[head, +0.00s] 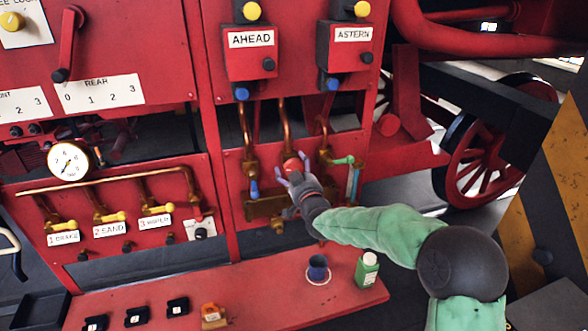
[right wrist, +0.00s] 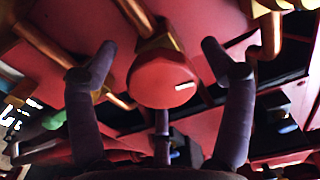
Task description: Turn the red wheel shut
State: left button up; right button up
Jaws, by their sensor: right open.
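The red wheel (head: 291,164) sits on a copper pipe on the lower red panel in the head view, partly hidden by my right gripper. In the right wrist view the wheel (right wrist: 160,82) is a round red knob with a short white mark on its face, pointing right. My right gripper (head: 294,175) is at the wheel. In the right wrist view its dark fingers (right wrist: 158,58) are spread to the left and right of the wheel, with visible gaps, and a third finger shows below it. My left gripper is not in view.
A blue-handled valve (head: 254,188) is just left of the wheel, and a green-handled valve (head: 343,160) just right. Below, a red shelf (head: 260,298) holds a dark blue cup (head: 318,267) and a green bottle (head: 367,268). AHEAD and ASTERN boxes (head: 250,62) are above.

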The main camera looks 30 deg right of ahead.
jog(key=shift+w, duration=0.1)
jog(key=c, duration=1.1)
jog(key=shift+c, duration=0.3)
jog(key=shift+f, duration=0.15)
